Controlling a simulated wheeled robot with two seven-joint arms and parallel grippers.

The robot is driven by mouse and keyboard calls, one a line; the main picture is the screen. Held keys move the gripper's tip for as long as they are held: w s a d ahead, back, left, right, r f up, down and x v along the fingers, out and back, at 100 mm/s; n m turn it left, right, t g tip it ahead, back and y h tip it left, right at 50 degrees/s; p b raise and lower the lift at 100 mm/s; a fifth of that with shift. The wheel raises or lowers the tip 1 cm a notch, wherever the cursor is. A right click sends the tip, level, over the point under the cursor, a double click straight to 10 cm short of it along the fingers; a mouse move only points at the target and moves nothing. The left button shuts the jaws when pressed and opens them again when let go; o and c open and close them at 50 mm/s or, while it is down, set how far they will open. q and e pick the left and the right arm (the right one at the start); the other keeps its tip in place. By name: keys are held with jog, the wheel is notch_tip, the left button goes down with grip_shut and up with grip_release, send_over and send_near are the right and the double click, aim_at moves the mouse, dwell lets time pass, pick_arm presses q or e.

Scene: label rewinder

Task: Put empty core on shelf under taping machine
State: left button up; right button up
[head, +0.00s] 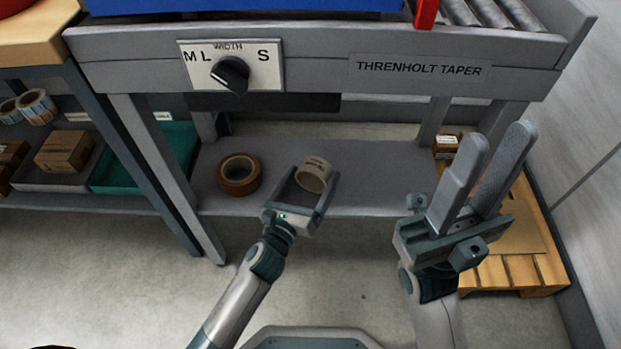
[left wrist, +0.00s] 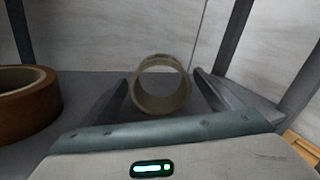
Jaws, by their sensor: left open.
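The empty core (head: 315,174) is a short tan cardboard ring. It rests on the grey shelf (head: 385,170) under the taping machine (head: 320,65). In the left wrist view the core (left wrist: 160,108) stands on its edge, its round opening facing the camera. My left gripper (head: 306,182) is open, with its fingers on either side of the core and a visible gap to each finger. My right gripper (head: 492,160) is raised at the right in front of the machine, fingers upward and apart, with nothing between them.
A brown tape roll (head: 240,175) lies on the shelf left of the core and also shows in the left wrist view (left wrist: 25,103). A teal tray (head: 150,160) and cardboard box (head: 65,152) sit on the left rack. A wooden pallet (head: 515,265) stands at right.

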pick_arm(q)
jog(key=shift+r, duration=0.15)
jog(key=p+v, duration=0.1)
jog(key=v, duration=1.1)
jog(key=shift+p, duration=0.4)
